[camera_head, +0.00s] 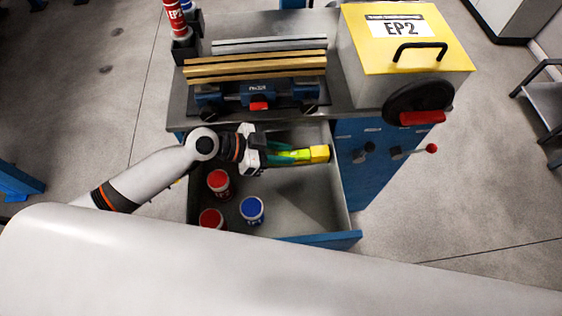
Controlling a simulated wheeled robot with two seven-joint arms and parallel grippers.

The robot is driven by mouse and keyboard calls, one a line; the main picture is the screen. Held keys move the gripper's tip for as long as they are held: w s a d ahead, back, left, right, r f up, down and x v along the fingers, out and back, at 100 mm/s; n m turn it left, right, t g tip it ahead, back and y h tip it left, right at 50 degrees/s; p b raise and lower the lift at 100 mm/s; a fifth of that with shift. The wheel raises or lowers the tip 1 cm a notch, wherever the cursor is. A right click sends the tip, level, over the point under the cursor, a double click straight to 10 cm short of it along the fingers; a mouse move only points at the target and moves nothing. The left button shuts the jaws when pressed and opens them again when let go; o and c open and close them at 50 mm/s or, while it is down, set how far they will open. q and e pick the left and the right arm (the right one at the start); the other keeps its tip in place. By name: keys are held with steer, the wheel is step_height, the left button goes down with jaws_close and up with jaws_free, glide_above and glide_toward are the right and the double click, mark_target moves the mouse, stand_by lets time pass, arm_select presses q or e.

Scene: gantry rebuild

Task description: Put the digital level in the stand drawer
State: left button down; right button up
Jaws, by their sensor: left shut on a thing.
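The stand drawer (310,200) is pulled open at the front of the stand. My left gripper (296,156) reaches in from the left and is over the back part of the drawer. It is shut on the digital level (319,154), a yellow block whose right end sticks out past the fingers. The fingers hide the rest of it. I cannot tell whether the level touches the drawer floor. My right gripper is not in view.
Two red cans (219,182) (211,219) and a blue can (252,209) stand in the drawer's left half. Its right half looks clear. On the stand top (270,26) are a blue vise (265,92), long bars (255,66) and a yellow-lidded EP2 box (412,60).

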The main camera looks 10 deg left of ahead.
arm_select(q)
steer(key=shift+f, duration=2.7)
steer(key=shift+f+b, duration=0.15)
steer(key=shift+b, duration=0.15)
steer(key=c, duration=1.1)
jaws_free()
